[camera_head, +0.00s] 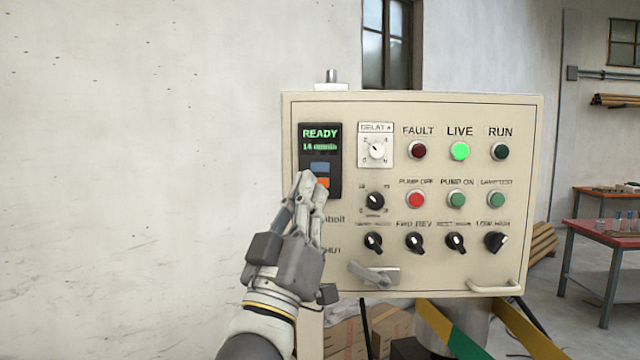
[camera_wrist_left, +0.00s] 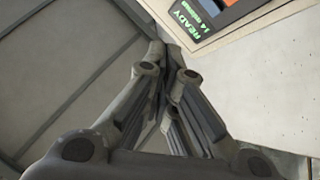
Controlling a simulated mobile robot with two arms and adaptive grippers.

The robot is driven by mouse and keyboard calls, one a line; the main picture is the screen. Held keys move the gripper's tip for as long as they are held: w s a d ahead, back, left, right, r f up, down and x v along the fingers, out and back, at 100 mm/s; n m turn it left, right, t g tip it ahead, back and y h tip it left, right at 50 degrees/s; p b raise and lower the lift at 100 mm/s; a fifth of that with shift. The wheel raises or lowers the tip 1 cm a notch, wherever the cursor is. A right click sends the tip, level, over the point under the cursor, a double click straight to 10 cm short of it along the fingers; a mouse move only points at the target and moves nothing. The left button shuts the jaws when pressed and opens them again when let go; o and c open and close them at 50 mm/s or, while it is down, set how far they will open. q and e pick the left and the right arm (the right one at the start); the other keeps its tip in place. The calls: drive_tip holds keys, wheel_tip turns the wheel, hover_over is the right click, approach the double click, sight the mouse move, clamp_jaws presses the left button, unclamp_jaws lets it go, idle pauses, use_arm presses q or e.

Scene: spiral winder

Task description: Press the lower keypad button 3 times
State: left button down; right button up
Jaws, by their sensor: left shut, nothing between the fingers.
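The keypad (camera_head: 334,150) is a black unit at the upper left of the cream control panel. Its screen reads READY in green with a smaller line below. Under it are a blue upper button (camera_head: 319,167) and an orange lower button (camera_head: 323,183), partly covered by my fingers. My left gripper (camera_head: 309,178) is shut and empty, its fingertips overlapping the lower button's left edge in the head view. I cannot tell whether they touch. In the left wrist view the closed fingertips (camera_wrist_left: 160,50) show beside the panel, with the keypad (camera_wrist_left: 215,15) at the top. My right gripper is not in view.
The panel (camera_head: 530,190) carries a DELAY dial (camera_head: 376,150), lamps, coloured push buttons and black selector knobs. A lever handle (camera_head: 374,275) and a bar handle (camera_head: 493,288) stick out along its lower edge. Bare wall lies left; a red-topped table (camera_head: 600,235) stands far right.

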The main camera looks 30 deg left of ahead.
use_arm(q)
drive_tip(key=w+a+b, duration=0.1)
drive_tip(key=w+a, duration=0.3)
drive_tip(key=w, duration=0.3)
drive_tip(key=shift+w+a, duration=0.3)
drive_tip(key=shift+w+a, duration=0.1)
drive_tip(key=shift+w, duration=0.05)
idle(1.4)
drive_tip(key=shift+w+a, duration=0.15)
drive_tip(key=shift+w, duration=0.05)
drive_tip(key=shift+w+a, duration=0.25)
drive_tip(key=shift+w, duration=0.1)
idle(0.8)
drive_tip(key=shift+d, duration=0.1)
drive_tip(key=shift+s+d, duration=0.4)
drive_tip(key=shift+s, duration=0.3)
